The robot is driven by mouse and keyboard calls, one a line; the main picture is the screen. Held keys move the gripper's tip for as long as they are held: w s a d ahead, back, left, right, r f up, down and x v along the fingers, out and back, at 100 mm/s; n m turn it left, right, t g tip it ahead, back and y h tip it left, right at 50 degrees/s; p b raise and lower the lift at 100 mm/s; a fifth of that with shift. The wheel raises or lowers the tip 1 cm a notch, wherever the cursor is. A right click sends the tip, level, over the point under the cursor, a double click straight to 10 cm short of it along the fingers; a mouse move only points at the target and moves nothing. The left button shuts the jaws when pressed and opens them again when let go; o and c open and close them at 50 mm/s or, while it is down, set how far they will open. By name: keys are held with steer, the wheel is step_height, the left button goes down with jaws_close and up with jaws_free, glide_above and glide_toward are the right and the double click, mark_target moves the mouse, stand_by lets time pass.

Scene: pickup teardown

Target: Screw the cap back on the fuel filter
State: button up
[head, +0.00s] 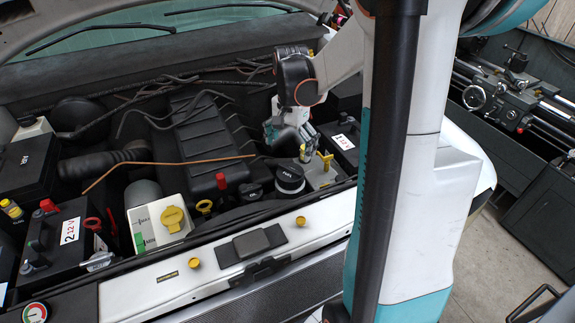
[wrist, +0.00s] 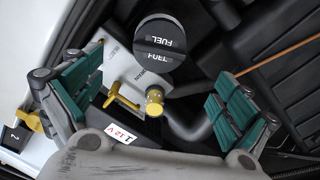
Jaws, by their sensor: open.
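The fuel filter (head: 290,185) is a dark round canister with a black lid marked FUEL, standing at the front of the engine bay. In the wrist view its round black cap (wrist: 160,32) lies beyond my fingertips, with a second FUEL marking just below the cap's face. I cannot tell whether the cap is screwed down. My gripper (head: 288,140) hangs behind the filter in the head view. In the wrist view my gripper (wrist: 155,100) is open, fingers wide apart, with nothing held. A small yellow knurled fitting (wrist: 155,98) shows between the fingers, not gripped.
A yellow T-handle (wrist: 122,97) and a battery labelled 1 12V (head: 345,140) are close by. A copper-coloured rod (head: 165,163) crosses the bay. A reservoir with a yellow cap (head: 172,217) stands left. The white front panel (head: 220,270) borders the bay; hoses lie behind.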

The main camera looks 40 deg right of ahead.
mark_target(290, 169)
step_height(290, 169, down, 10)
steer(key=shift+r, duration=0.15)
steer(key=shift+c, duration=0.2)
steer(key=c, duration=1.3)
steer(key=m+b, duration=0.1)
steer(key=m, duration=0.1)
steer(key=shift+m, duration=0.4)
steer(key=m+b, duration=0.1)
steer(key=m, duration=0.3)
steer(key=shift+m+b, duration=0.4)
steer(key=m+b, duration=0.1)
steer(key=m, duration=0.2)
steer(key=shift+m, duration=0.3)
steer(key=m+b, duration=0.1)
steer(key=m, duration=0.2)
steer(key=shift+m, duration=0.4)
